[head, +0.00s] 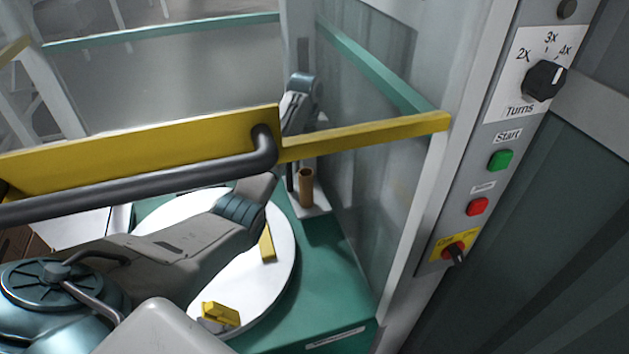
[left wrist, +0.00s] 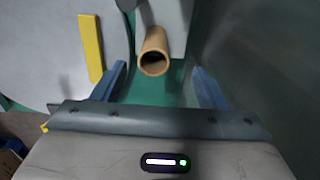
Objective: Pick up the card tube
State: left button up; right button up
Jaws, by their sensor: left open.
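The card tube (head: 306,187) is a short brown hollow tube standing on a pale plate at the right of the turntable in the head view. In the left wrist view the tube (left wrist: 155,45) shows its open end toward the camera. My left gripper (left wrist: 162,75) is open, with its two blue fingers apart and nothing held. The tube appears in the gap between the fingers, toward their far ends; I cannot tell how deep it is between them. In the head view my left arm reaches over the turntable, and its fingers cannot be made out. My right gripper is not in view.
The white turntable (head: 284,262) carries yellow blocks (head: 220,314). A clear panel (head: 365,200) stands close right of the tube. A control panel (head: 490,150) with knob and buttons is farther right.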

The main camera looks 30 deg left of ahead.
aim_at(306, 178)
pick_arm(q)
jog(key=f, duration=0.1)
jog(key=s+f, duration=0.1)
jog(key=f, duration=0.1)
jog(key=shift+f, duration=0.25)
jog(key=shift+w+f, duration=0.1)
jog(key=shift+f, duration=0.6)
jog(key=f, duration=0.1)
jog(key=f+p, duration=0.1)
jog(key=f, duration=0.2)
jog(key=shift+s+d+f, duration=0.1)
jog(key=shift+s+d, duration=0.15)
jog(key=shift+s, duration=0.15)
jog(key=shift+w+f, duration=0.1)
jog(key=shift+f, duration=0.2)
jog(key=shift+r, duration=0.1)
jog(key=c, duration=1)
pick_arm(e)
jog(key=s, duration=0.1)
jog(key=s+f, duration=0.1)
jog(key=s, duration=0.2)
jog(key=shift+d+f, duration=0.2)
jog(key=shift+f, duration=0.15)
